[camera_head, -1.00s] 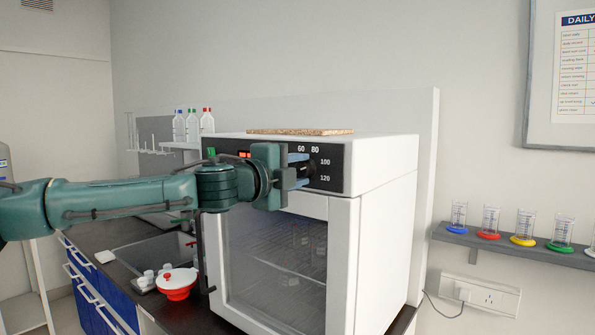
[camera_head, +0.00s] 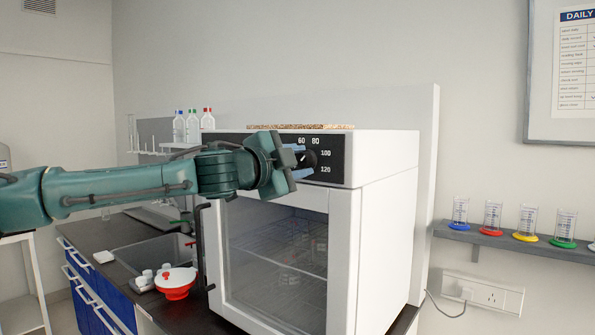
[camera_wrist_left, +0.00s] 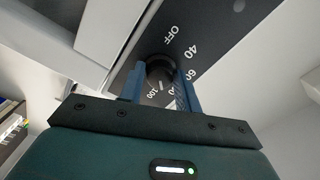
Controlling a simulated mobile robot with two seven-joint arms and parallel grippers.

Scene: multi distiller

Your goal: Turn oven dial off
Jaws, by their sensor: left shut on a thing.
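The oven (camera_head: 385,235) is a white box with a glass door and a black control panel along its top front. Its dark dial (camera_head: 311,158) sits on the panel beside white marks such as 60, 80, 100 and 120. My left gripper (camera_head: 303,159) reaches in from the left, tilted, with its blue fingers shut on the dial. In the left wrist view, the fingers (camera_wrist_left: 163,85) lie on either side of the dial (camera_wrist_left: 160,68), with OFF and 40 printed above and to its right. The dial's pointer is hard to read. My right gripper is not in view.
A brown slab (camera_head: 300,127) lies on the oven. A red bowl with a white lid (camera_head: 177,280) stands on the dark counter left of the oven, by a sink. A shelf with coloured-base cylinders (camera_head: 491,217) is on the right wall.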

